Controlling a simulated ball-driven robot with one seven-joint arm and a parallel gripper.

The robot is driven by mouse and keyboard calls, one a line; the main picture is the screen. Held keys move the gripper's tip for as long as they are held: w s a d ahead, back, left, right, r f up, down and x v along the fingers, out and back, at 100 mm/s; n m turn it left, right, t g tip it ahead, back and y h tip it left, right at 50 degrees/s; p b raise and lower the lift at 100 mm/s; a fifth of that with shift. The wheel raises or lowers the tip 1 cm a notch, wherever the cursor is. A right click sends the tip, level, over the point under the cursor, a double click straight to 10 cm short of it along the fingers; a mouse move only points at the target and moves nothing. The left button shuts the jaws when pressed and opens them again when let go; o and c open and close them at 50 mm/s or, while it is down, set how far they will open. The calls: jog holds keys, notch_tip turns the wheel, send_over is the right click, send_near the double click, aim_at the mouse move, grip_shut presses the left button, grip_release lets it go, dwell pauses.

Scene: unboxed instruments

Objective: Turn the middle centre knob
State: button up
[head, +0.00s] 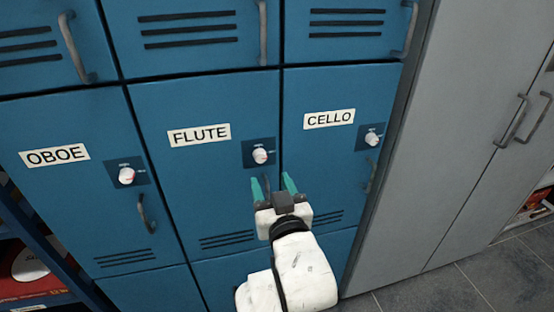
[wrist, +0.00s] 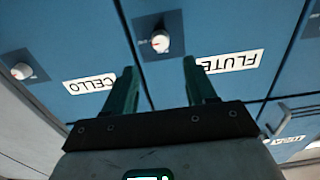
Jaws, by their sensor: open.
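The middle centre knob (head: 260,155) is a round white knob with a red mark. It sits on a dark square plate on the blue FLUTE door (head: 190,180). In the wrist view the knob (wrist: 160,43) shows beyond the fingers, between their lines. My gripper (head: 273,186) has green fingers, is open and empty, and is just below the knob in the head view. The fingers look apart from the knob. The FLUTE handle is not clearly visible behind my gripper in the head view.
The OBOE knob (head: 126,175) and the CELLO knob (head: 371,139) are on the neighbouring doors. Handles stick out, such as the OBOE handle (head: 146,214). A grey cabinet (head: 450,130) stands at the right. A shelf with a red item (head: 35,270) is at the lower left.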

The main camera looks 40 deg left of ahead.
aim_at(261, 158)
jog(key=x, duration=0.8)
jog(key=shift+w+a, duration=0.25)
jog(key=shift+a, duration=0.05)
grip_shut()
